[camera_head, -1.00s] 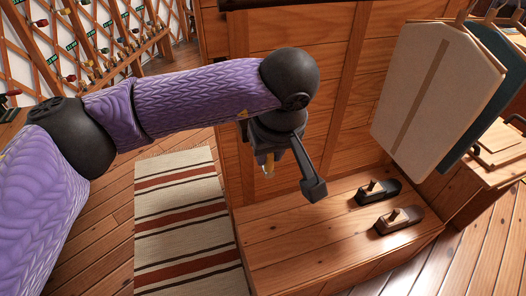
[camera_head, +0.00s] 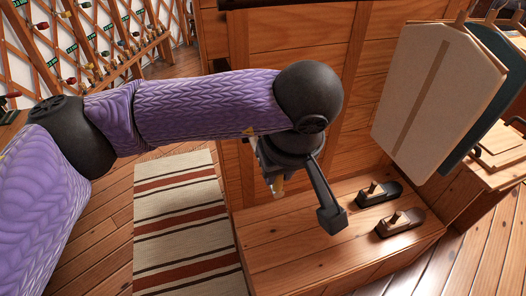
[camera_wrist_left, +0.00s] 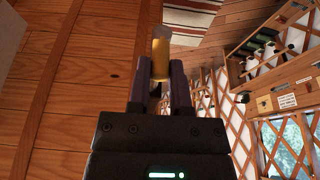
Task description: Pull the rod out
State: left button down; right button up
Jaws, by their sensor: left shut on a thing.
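The rod shows in the left wrist view as a short golden-yellow piece (camera_wrist_left: 161,58) with a pale end, standing between the two dark fingers. My left gripper (camera_wrist_left: 161,82) is shut on it. In the head view my left gripper (camera_head: 276,181) hangs below the wrist in front of the wooden panel, above the low wooden bench, with a small yellowish bit of the rod showing at its tips. The gripper's body and my arm hide much of the rod. I see no hole or holder around the rod's visible part. My right gripper is not in view.
Two dark hand planes (camera_head: 379,193) (camera_head: 400,222) stand on the low wooden bench (camera_head: 290,258). A pale board (camera_head: 440,90) and a dark green one hang at the right. A striped rug (camera_head: 185,225) lies on the floor left of the bench.

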pick_arm(q)
jog(key=shift+s+d+b, duration=0.3)
jog(key=shift+s, duration=0.65)
jog(key=shift+s+d+b, duration=0.25)
jog(key=shift+s+d, duration=0.05)
jog(key=shift+s, duration=0.65)
jog(key=shift+s+d+b, duration=0.2)
jog(key=shift+s, duration=0.45)
jog(key=shift+s+d+b, duration=0.15)
jog(key=shift+s+d, duration=0.1)
jog(key=shift+s, duration=0.35)
jog(key=shift+s+d+b, duration=0.2)
jog(key=shift+s, duration=0.45)
jog(key=shift+s+d+b, duration=0.3)
jog(key=shift+s, duration=0.65)
jog(key=shift+s+d+b, duration=0.25)
jog(key=shift+s+d, duration=0.05)
jog(key=shift+s, duration=0.75)
